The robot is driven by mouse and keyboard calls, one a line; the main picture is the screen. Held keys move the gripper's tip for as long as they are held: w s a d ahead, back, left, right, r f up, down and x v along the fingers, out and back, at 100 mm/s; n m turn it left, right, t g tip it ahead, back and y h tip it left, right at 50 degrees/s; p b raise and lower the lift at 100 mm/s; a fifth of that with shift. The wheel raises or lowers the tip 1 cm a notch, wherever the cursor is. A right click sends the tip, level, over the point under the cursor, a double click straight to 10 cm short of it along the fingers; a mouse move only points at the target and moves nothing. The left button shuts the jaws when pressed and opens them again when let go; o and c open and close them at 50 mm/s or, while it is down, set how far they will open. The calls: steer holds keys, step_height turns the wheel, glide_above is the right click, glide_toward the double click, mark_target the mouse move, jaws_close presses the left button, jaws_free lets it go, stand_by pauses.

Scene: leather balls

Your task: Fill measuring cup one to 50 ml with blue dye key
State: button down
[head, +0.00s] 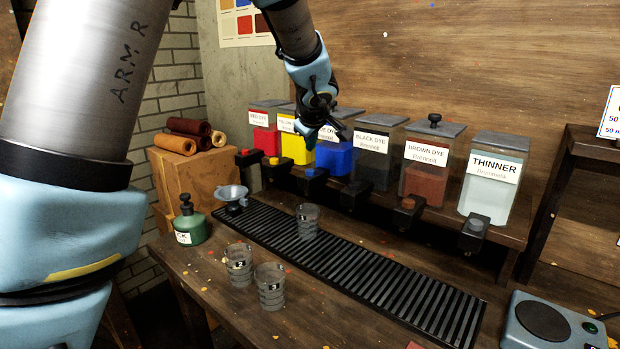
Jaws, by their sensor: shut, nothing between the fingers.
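The blue dye container (334,157) stands on the shelf in the row of dispensers, its label partly covered by my gripper. Its tap with a blue key (311,173) sticks out in front. A clear measuring cup (308,221) stands upright on the black slatted drip tray (375,277), in front of the taps. I cannot read its number or make out dye in it. Two more measuring cups, a left one (238,264) and a right one (270,289), stand on the table before the tray. My gripper (320,130) is shut and empty, above the blue key and apart from it.
Red (263,136), yellow (296,147), black (371,165) and brown dye (425,181) and thinner (490,190) share the shelf. A funnel (232,197) sits at the tray's left end near a green bottle (190,225). A device with a round plate (543,321) is at front right.

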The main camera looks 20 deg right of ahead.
mark_target(311, 172)
step_height(311, 172, down, 4)
steer(key=b, duration=0.3)
steer(key=shift+r, duration=0.1)
steer(key=shift+f+b, duration=0.95)
steer(key=shift+b, duration=0.95)
stand_by(3.0)
steer(key=shift+r, duration=0.15)
stand_by(0.6)
steer(key=shift+r+p, duration=0.4)
steer(key=shift+r, duration=0.4)
steer(key=shift+r+p, duration=1.25)
steer(key=shift+r, duration=1.3)
